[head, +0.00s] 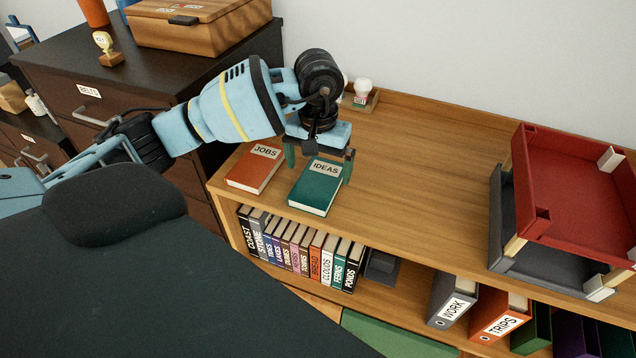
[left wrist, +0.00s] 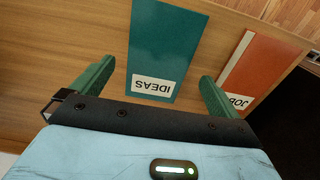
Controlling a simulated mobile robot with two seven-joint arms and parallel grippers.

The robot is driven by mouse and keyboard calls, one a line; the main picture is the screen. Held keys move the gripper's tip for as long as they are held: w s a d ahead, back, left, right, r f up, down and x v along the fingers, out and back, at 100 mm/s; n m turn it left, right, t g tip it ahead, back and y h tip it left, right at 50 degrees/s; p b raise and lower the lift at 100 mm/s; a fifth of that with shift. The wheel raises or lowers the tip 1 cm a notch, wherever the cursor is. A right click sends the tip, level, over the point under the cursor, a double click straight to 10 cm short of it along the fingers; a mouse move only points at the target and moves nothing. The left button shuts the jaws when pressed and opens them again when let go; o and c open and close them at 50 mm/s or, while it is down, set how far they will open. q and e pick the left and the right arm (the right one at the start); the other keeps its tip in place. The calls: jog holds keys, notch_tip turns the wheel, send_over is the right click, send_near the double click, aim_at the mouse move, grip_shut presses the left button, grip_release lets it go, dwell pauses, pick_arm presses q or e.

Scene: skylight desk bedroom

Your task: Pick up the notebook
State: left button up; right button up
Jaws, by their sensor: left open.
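A green notebook labelled IDEAS (head: 316,190) lies flat on the wooden shelf top. An orange-red notebook labelled JOBS (head: 255,169) lies to its left. My left gripper (head: 320,167) is open above the IDEAS notebook, with its green fingers out to the two sides. In the left wrist view the IDEAS notebook (left wrist: 165,45) shows between and beyond the fingers, and the JOBS notebook (left wrist: 252,70) is beside the right-hand finger. I cannot tell whether the fingers touch anything. My right gripper is not in view.
Stacked red and grey letter trays (head: 575,190) stand at the right of the shelf top (head: 420,180). A small light-topped item (head: 363,92) stands at the back. A dark dresser with a wooden box (head: 200,25) is at left.

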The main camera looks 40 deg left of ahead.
aim_at(319, 180)
pick_arm(q)
jog(key=shift+d+f, duration=0.15)
jog(key=shift+f, duration=1.65)
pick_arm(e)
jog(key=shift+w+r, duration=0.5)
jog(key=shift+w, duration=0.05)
pick_arm(q)
jog(key=shift+c, duration=0.4)
jog(key=c, duration=1)
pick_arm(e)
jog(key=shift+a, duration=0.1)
pick_arm(q)
jog(key=shift+r, duration=0.15)
jog(key=shift+c, duration=0.2)
jog(key=shift+r, duration=0.5)
notch_tip(319, 180, up, 2)
jog(key=shift+r, duration=0.25)
jog(key=s+d+r+b, duration=0.1)
jog(key=s+d, duration=1)
jog(key=shift+s, duration=0.3)
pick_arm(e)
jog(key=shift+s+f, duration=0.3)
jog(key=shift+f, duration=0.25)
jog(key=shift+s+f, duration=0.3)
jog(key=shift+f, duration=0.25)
